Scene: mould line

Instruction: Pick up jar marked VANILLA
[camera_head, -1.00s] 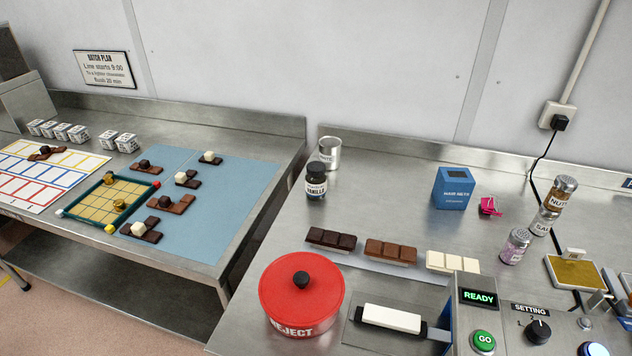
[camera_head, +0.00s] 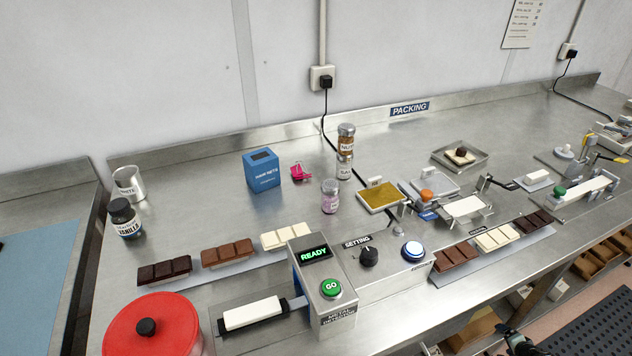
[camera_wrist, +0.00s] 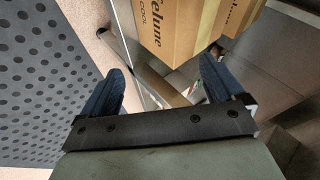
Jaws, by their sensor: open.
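The jar marked VANILLA (camera_head: 125,219) is dark with a black lid and a pale label. A dark part of my arm shows at the bottom right of the head view, far from the jar.
A blue hair-net box (camera_head: 262,172) is to the right. Bare counter lies around the jar. Cardboard boxes (camera_wrist: 180,40) are close to my gripper in the wrist view.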

